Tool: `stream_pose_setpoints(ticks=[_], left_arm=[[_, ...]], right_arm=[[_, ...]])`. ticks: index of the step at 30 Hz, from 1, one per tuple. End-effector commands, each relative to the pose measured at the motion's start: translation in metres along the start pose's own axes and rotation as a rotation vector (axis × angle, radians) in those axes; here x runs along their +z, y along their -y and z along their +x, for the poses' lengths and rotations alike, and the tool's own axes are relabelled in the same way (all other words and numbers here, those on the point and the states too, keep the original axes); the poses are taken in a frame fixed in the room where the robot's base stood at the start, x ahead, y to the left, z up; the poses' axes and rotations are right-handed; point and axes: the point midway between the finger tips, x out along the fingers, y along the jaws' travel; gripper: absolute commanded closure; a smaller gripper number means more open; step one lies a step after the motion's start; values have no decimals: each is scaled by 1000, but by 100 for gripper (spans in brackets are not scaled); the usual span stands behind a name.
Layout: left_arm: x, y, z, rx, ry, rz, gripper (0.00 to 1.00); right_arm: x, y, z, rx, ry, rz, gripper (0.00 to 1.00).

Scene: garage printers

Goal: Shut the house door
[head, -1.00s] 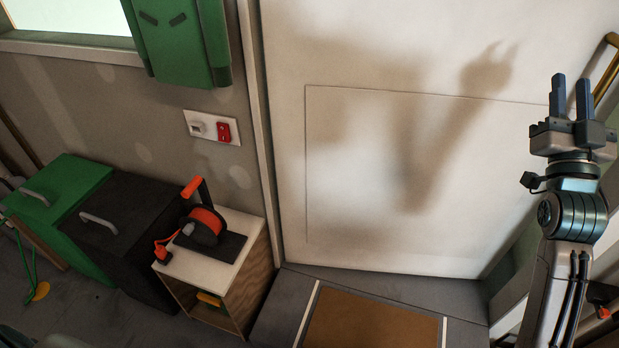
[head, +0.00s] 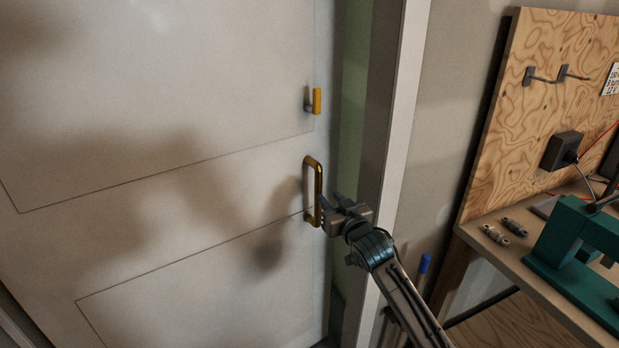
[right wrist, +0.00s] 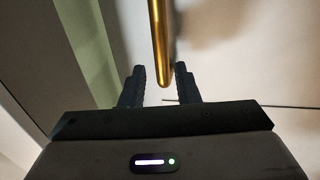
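The house door (head: 150,110) is a pale panel filling the left of the head view. A green strip shows between its right edge and the frame (head: 400,130), so it stands slightly ajar. A brass pull handle (head: 318,185) is on the door near that edge, with a small brass latch (head: 316,101) above it. My right gripper (head: 331,200) is at the handle's lower end. In the right wrist view its fingers (right wrist: 160,88) are apart, with the handle (right wrist: 160,40) appearing between them; contact cannot be told. My left gripper is not in view.
Right of the door frame is a bare wall (head: 450,110), then a workbench (head: 540,270) with a plywood board (head: 560,80) and a teal machine (head: 585,245).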

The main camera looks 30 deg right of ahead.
Motion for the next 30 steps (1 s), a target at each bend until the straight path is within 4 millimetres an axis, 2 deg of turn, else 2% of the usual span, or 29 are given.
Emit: stream_pose_setpoints(ticks=[9,15,21,29,30], left_arm=[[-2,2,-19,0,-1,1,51],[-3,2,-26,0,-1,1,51],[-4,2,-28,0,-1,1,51],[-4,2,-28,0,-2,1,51],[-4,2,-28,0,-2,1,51]], right_arm=[[-4,1,58,0,-2,4,71],[-3,1,85,0,-3,3,71],[-1,1,97,-1,-3,3,71],[-1,1,98,-1,-3,2,71],[-1,1,98,-1,-3,2,75]])
